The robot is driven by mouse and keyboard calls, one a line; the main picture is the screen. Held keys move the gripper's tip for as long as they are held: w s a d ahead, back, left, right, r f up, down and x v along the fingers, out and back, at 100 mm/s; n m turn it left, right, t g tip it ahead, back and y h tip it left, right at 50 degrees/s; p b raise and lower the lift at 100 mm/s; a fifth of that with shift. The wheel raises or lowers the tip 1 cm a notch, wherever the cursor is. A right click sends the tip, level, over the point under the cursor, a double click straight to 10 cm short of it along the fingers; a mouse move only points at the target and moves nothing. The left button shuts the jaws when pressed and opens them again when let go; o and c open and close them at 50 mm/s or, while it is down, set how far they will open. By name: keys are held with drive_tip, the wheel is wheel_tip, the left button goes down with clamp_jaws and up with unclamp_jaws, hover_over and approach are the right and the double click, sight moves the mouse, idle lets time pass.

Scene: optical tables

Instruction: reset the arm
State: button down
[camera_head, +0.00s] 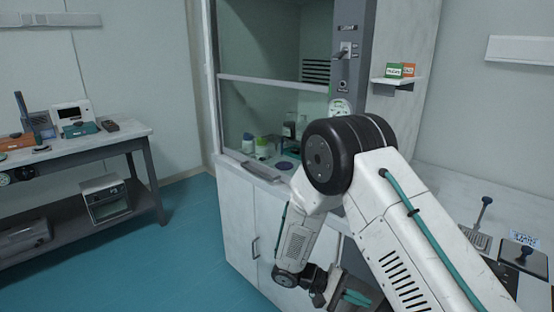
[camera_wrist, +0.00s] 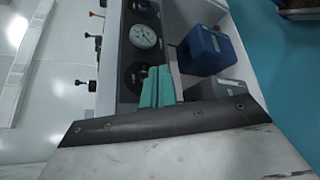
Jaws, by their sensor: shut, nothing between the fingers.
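My arm is white with a black elbow joint and a teal cable, and it bends down in front of the fume hood cabinet. My gripper (camera_head: 352,297) hangs low at the bottom of the head view, its teal fingers near the cabinet front. In the wrist view my gripper (camera_wrist: 158,86) shows its teal fingers shut together and empty. They are in front of a dark panel with round gauges (camera_wrist: 144,37). I cannot tell whether they touch anything.
The fume hood (camera_head: 272,80) holds several bottles (camera_head: 262,145) behind its sash. An instrument table (camera_head: 85,148) stands at left, with clear teal floor (camera_head: 190,240) between. A marble-look edge (camera_wrist: 190,155) and a blue container (camera_wrist: 210,50) are close in the wrist view.

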drive_tip(key=s+d+r+m+t+y, duration=0.1)
drive_tip(key=s+d+r+t+y, duration=0.1)
drive_tip(key=s+r+y, duration=0.5)
drive_tip(key=s+d+r+m+t+y, duration=0.2)
drive_tip(key=s+r+y, duration=0.5)
drive_tip(key=s+r, duration=1)
drive_tip(key=shift+d+r+t, duration=0.2)
drive_tip(key=shift+r+t, duration=0.7)
drive_tip(key=shift+r, duration=2.7)
